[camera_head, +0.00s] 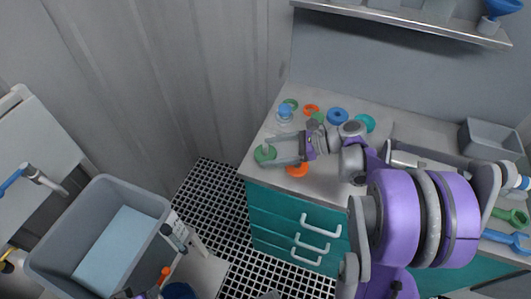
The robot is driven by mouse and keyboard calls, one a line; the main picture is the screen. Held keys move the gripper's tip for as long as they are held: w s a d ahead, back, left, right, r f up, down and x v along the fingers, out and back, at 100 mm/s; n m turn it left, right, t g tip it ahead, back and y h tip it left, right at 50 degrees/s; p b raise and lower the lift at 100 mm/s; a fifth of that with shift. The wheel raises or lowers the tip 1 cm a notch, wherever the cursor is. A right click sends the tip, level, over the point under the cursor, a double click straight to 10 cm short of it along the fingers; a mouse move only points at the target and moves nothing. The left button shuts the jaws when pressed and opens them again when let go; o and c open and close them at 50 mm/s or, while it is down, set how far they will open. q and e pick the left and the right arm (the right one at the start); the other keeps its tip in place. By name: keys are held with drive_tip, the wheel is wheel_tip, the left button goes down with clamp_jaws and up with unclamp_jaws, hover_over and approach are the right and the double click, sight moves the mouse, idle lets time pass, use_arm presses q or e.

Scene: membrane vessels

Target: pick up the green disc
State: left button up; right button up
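A green disc (262,156) lies at the front left corner of the grey counter. My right gripper (272,151) reaches in from the right, with its fingertips at the disc and partly over it. The fingers look spread about as wide as the disc, but I cannot tell whether they touch it. Other green round pieces are a green ring (291,102) at the back left and a teal ring (364,122) further right. What seems to be my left gripper (178,236) is low in the picture, beside the grey bin; its fingers are unclear.
An orange disc (297,171) lies just right of the gripper near the counter's front edge. A clear blue-topped vessel (285,116), an orange ring (311,109) and a blue ring (337,116) stand behind. A grey bin (60,235) is at left; a grey tray (492,140) is at right.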

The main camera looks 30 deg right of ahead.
drive_tip(key=c, duration=1)
drive_tip(key=shift+c, duration=0.2)
drive_tip(key=shift+r, duration=0.1)
